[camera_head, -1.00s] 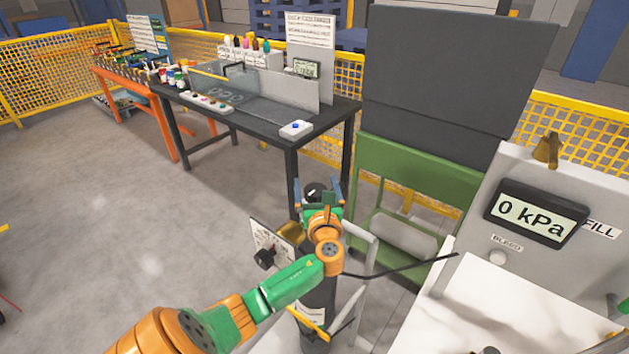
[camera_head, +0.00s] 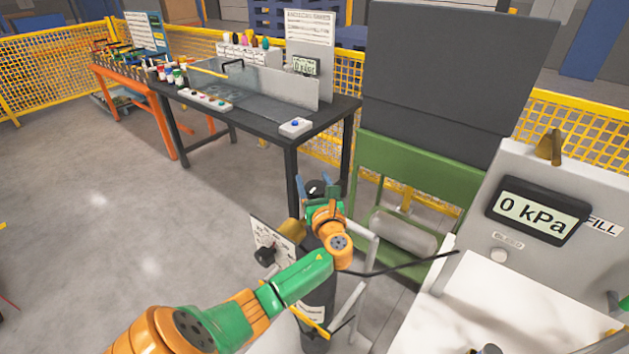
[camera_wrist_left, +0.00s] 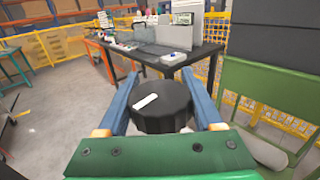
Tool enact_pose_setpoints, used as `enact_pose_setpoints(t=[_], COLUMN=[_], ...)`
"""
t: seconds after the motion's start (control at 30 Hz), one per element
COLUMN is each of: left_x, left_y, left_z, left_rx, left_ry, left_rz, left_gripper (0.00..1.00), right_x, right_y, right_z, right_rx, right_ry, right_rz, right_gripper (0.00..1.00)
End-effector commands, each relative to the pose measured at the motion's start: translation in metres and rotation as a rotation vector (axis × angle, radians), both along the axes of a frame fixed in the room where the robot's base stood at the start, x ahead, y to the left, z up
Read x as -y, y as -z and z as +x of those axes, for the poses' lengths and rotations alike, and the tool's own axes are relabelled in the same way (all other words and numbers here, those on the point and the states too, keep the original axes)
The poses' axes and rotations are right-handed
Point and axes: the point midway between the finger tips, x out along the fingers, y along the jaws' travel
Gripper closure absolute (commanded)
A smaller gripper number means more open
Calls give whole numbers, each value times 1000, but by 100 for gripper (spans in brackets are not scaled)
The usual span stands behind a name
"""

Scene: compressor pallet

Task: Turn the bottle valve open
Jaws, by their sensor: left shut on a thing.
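The bottle valve's black round knob (camera_wrist_left: 160,108), with a white mark on top, sits between the two blue fingers of my left gripper (camera_wrist_left: 161,106) in the left wrist view. The fingers are shut on the knob from both sides. In the head view my left gripper (camera_head: 316,187) reaches over the top of the dark gas bottle (camera_head: 317,301), and the knob (camera_head: 313,188) shows as a small dark disc between its fingers. My wrist hides the bottle's neck. The right gripper is not in view.
A grey panel with a display (camera_head: 537,212) reading 0 kPa stands at the right. A metal frame (camera_head: 370,262) and a dark hose (camera_head: 405,267) are beside the bottle. A green stand (camera_head: 418,172) and a black table (camera_head: 345,104) are behind. Open floor lies left.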

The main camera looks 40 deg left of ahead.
Motion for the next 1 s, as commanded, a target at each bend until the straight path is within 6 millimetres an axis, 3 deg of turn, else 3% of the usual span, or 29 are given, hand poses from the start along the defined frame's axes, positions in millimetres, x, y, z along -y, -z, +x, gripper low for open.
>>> enact_pose_setpoints(t=[0.27,0.6,0.8,1.0], left_x=[-2,-4,-5,-5], left_y=[4,8,8,4], left_z=[-5,-13,-17,-20], left_rx=[2,3,2,1], left_ry=[-224,-490,-598,-661], left_rz=[-3,-1,-2,0], left_gripper=[88,88,88,88], right_x=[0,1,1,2], right_y=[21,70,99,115], right_z=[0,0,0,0], right_rx=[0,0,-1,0], right_ry=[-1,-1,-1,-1], right_rz=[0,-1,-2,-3], right_gripper=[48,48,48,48])
